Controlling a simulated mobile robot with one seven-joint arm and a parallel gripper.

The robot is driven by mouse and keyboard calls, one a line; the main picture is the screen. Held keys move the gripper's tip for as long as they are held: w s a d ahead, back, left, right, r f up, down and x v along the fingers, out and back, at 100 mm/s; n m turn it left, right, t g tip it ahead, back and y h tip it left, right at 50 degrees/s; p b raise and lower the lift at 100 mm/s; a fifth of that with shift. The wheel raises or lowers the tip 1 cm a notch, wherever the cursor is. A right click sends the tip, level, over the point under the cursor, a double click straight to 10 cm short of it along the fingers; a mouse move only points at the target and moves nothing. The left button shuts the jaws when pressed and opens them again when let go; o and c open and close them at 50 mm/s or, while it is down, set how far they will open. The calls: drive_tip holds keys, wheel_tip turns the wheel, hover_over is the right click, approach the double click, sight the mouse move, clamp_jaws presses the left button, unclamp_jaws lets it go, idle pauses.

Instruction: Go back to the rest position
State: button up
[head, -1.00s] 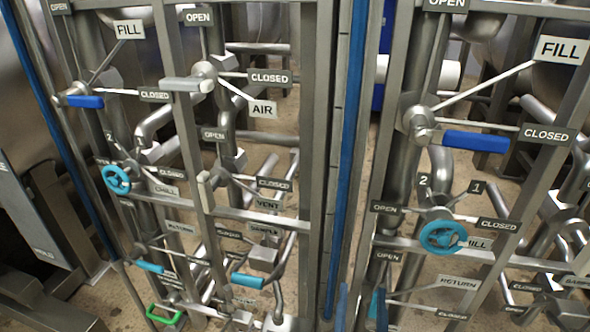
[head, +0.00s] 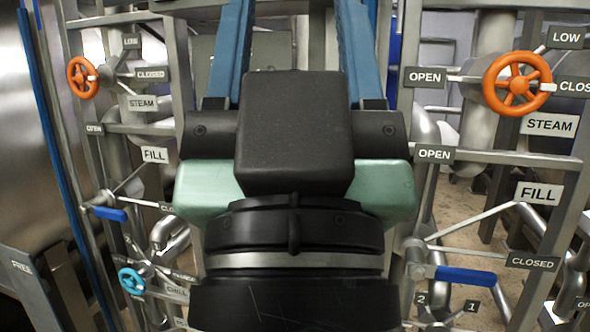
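My gripper (head: 293,40) stands in the middle of the head view, in front of the valve panels. Its two long blue fingers point up the picture and are wide apart, with nothing seen between them. Their tips run to or past the top edge of the picture. The black block, pale green housing and black wrist below them are mine too. They hide the middle of the panels.
Orange handwheels, STEAM (head: 83,77) at left and STEAM (head: 517,83) at right, sit high on the panels. Blue FILL levers (head: 109,213) (head: 466,275) and a light-blue CHILL wheel (head: 131,281) are lower. A steel vessel wall (head: 25,150) stands at far left.

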wheel_tip(320, 180, up, 34)
drive_tip(key=p, duration=3.1)
drive_tip(key=shift+f+p, duration=0.25)
drive_tip(key=shift+p, duration=0.1)
